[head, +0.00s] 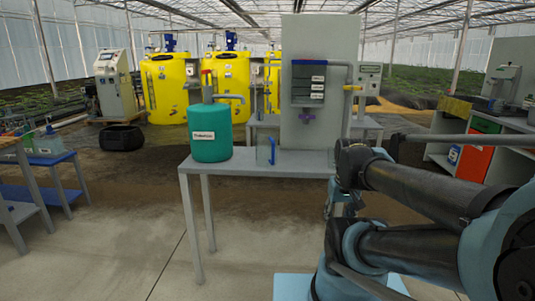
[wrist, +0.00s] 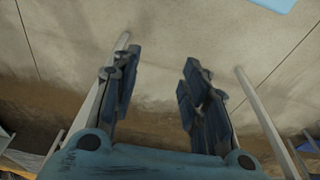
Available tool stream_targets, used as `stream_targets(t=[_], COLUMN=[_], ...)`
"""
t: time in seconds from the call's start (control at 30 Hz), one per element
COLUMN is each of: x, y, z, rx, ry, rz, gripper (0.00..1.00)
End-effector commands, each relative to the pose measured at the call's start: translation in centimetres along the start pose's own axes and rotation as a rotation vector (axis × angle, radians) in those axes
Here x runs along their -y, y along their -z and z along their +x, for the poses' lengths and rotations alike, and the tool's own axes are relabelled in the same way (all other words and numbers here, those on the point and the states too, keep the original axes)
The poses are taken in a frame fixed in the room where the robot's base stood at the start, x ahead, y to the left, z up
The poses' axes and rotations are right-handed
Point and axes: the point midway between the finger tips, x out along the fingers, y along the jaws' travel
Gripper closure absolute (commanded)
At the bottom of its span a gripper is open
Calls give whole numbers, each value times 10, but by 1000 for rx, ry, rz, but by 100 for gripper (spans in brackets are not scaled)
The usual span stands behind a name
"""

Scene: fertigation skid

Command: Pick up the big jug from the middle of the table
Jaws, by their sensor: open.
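A clear jug (head: 262,153) with a blue handle stands on the grey table (head: 222,167) in the head view, near the table's middle. Its see-through walls are hard to make out. My gripper (wrist: 153,75) is open and empty in the wrist view, with only the floor between its fingers. In the head view my arm comes in from the right and covers the table's right part. My gripper is mostly hidden there, to the right of the jug and apart from it. The jug does not show in the wrist view.
A teal drum (head: 211,133) with a pump stands on the table left of the jug. A grey upright panel (head: 310,128) rises behind the jug. Yellow tanks (head: 164,88) stand farther back. A blue-edged bench (head: 50,158) is at left. The floor before the table is clear.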

Motion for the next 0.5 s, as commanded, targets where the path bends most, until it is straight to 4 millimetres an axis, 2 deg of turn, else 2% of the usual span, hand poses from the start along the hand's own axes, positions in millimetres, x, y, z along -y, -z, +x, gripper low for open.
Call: stream_targets(t=[0.03, 0.13, 0.2, 0.27, 0.5], x=[1, 3, 6, 11, 37], y=[-5, 7, 24, 42, 129], z=[-6, -16, -28, -41, -96], rx=[-8, -15, -23, -31, -72], ry=[0, 2, 5, 8, 24], rz=[-2, -13, -25, -38, -106], gripper=[39, 17, 1, 0, 0])
